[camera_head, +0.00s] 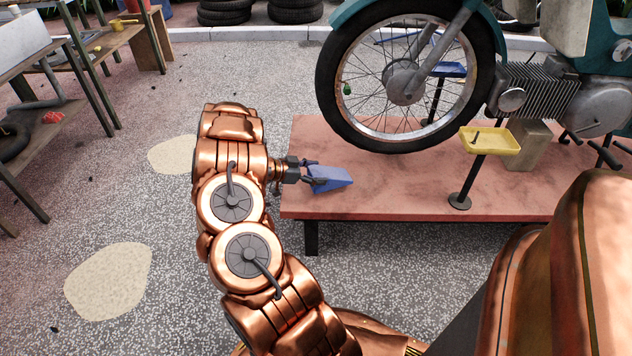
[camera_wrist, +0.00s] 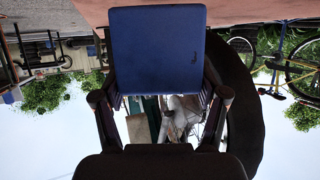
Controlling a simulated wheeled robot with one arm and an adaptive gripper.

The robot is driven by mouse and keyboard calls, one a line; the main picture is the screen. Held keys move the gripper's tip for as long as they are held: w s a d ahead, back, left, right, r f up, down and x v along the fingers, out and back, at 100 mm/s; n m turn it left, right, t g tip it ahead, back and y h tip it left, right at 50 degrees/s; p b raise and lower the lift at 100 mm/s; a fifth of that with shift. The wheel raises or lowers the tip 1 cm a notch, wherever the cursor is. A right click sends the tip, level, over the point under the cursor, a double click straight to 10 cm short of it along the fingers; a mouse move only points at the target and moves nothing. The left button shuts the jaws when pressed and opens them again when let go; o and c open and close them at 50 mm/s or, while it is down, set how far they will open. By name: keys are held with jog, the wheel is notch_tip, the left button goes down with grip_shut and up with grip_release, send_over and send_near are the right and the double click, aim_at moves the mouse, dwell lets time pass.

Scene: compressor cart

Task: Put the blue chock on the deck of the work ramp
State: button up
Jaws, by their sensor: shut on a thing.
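The blue chock (camera_head: 330,179) is a wedge over the left end of the red work ramp deck (camera_head: 400,195). My gripper (camera_head: 310,172) is shut on the chock, with its fingers reaching from the left. In the wrist view the chock's flat blue face (camera_wrist: 158,50) fills the upper middle, and my gripper's fingers (camera_wrist: 160,100) grip its two sides. That view looks upside down. The chock is at or just above the deck; I cannot tell whether it touches.
A teal motorbike stands on the ramp, its front wheel (camera_head: 405,75) just right of the chock. A yellow tray on a stand (camera_head: 490,140) is further right. A workbench (camera_head: 60,60) stands at the left. The deck's front left part is bare.

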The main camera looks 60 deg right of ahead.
notch_tip(320, 180, down, 3)
jog(key=shift+f+b, duration=0.1)
jog(key=shift+b, duration=0.65)
jog(key=o, duration=1.5)
